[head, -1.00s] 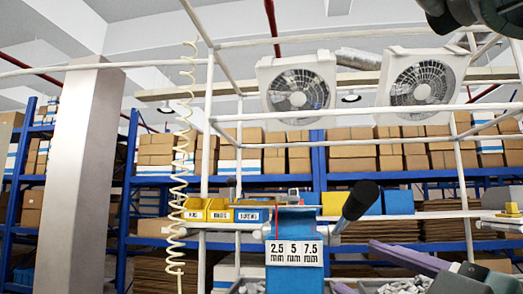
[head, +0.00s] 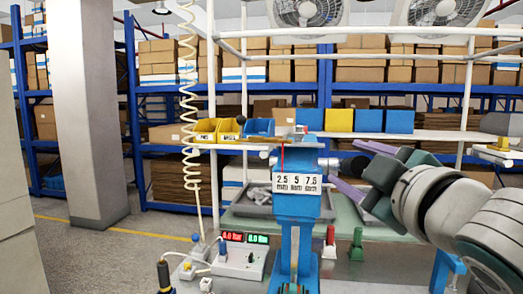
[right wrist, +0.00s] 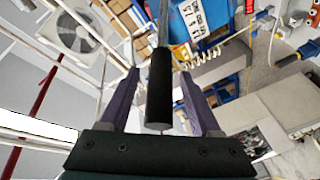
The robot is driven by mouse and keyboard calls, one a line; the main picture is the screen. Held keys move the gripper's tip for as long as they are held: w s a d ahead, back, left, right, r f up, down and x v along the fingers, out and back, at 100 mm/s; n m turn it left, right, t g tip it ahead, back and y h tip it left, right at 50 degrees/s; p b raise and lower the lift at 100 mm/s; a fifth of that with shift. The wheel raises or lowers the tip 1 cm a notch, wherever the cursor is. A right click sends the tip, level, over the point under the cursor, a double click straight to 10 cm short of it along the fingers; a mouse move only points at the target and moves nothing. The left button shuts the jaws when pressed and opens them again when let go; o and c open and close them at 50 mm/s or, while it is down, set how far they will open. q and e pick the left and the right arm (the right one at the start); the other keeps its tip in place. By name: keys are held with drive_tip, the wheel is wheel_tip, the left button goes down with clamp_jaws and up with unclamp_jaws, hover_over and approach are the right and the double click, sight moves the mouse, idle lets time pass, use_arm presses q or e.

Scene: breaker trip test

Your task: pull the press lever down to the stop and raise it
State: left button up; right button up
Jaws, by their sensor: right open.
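The blue press (head: 297,205) stands in the middle of the head view, with a white scale plate (head: 299,184) marked 2.5, 5 and 7.5 mm and a red pointer above it. My right gripper (right wrist: 159,73) has two purple fingers, open, one on each side of the handle with gaps showing. The gripper also shows in the head view (head: 345,163), right of the press head. My left gripper is out of view.
A control box with red and green displays (head: 243,252) stands left of the press. Red (head: 330,243) and green (head: 356,245) pieces stand to its right. Yellow bins (head: 217,130) sit on a shelf behind. A coiled cable (head: 190,110) hangs at left.

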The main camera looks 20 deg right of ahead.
drive_tip(key=shift+w+d, duration=0.2)
drive_tip(key=shift+w, duration=0.95)
drive_tip(key=shift+c, duration=0.3)
clamp_jaws()
idle(0.3)
